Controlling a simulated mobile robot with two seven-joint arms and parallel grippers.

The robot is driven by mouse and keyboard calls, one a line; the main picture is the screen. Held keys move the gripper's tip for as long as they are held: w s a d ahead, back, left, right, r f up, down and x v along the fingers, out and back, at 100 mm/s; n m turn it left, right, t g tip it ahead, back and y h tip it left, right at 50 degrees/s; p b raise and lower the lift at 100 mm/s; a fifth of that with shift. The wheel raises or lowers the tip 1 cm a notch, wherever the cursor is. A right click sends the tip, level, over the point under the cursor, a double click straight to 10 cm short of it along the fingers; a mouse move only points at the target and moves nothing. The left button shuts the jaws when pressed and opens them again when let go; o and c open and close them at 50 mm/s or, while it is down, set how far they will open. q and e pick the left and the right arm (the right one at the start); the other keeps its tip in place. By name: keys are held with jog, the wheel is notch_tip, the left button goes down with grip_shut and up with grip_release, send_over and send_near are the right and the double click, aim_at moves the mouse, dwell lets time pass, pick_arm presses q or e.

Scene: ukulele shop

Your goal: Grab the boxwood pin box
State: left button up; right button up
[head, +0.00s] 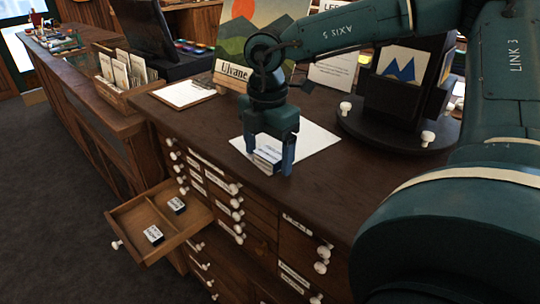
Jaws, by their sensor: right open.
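My right gripper (269,158) points down over the dark wooden counter top, with its fingers apart. A small white and blue box (267,160) shows between and just behind the fingers, on or near a white sheet (312,142). I cannot tell whether the fingers touch it. Two small dark boxes with white labels lie in the pulled-out drawer (133,217): one in the rear compartment (177,205), one in the front compartment (154,235). The labels are too small to read, so I cannot tell which box is the boxwood pin box. My left gripper is out of view.
The counter front has several small drawers with white knobs (240,215). A dark round stand (400,130) with white knobs is at the right. The floor (60,200) at the left is clear.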

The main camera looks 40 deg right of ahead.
jog(key=c, duration=1.1)
jog(key=shift+o, duration=0.2)
jog(key=shift+r, duration=0.1)
